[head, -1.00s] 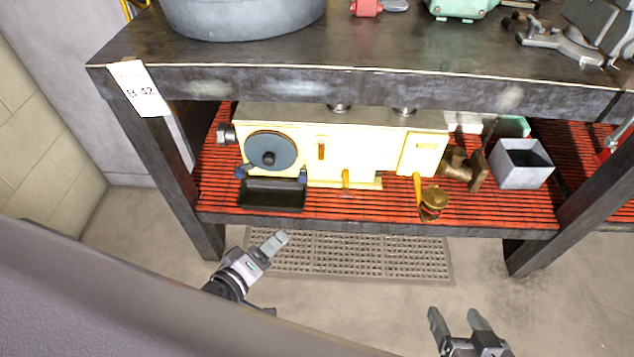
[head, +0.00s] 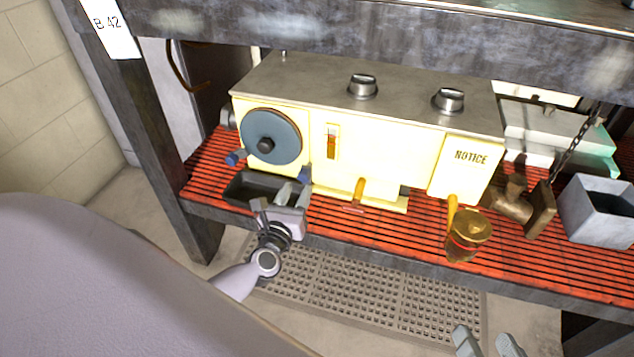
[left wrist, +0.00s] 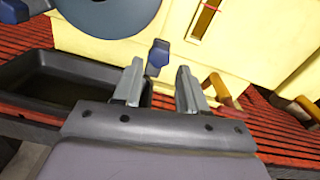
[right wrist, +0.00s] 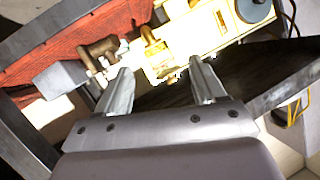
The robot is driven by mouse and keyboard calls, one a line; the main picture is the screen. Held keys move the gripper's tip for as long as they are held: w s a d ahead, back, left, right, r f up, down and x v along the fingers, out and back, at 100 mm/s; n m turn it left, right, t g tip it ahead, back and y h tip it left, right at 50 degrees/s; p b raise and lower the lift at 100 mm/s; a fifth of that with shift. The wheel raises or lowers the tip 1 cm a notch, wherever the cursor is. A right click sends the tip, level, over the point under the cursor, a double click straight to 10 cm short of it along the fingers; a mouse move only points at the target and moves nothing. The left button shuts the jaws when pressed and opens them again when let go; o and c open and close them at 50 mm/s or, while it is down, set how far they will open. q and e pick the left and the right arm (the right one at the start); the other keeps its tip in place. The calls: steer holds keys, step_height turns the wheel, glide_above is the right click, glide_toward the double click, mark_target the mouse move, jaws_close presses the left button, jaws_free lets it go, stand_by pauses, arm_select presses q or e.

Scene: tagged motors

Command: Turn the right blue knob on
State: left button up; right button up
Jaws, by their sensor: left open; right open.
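A cream machine (head: 380,145) stands on the red slatted lower shelf. The right blue knob (head: 304,175) sits low on its front, right of a round blue-grey disc (head: 271,137); the left blue knob (head: 236,157) is at the disc's lower left. My left gripper (head: 292,195) is open just below and in front of the right blue knob. In the left wrist view the right blue knob (left wrist: 157,57) shows beyond and between the open fingertips (left wrist: 158,75), with no clear contact. My right gripper (head: 488,342) is open and empty, low in front of the shelf.
A black tray (head: 240,188) lies under the knobs, beside my left gripper. A brass cup (head: 468,235), a brass fitting (head: 508,203) and a grey box (head: 600,210) stand to the right. The thick upper tabletop (head: 400,45) overhangs the machine.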

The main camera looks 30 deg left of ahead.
mark_target(302, 179)
arm_select(q)
steer(key=shift+b+x, duration=0.85)
steer(key=shift+x, duration=2.75)
steer(key=c, duration=0.7)
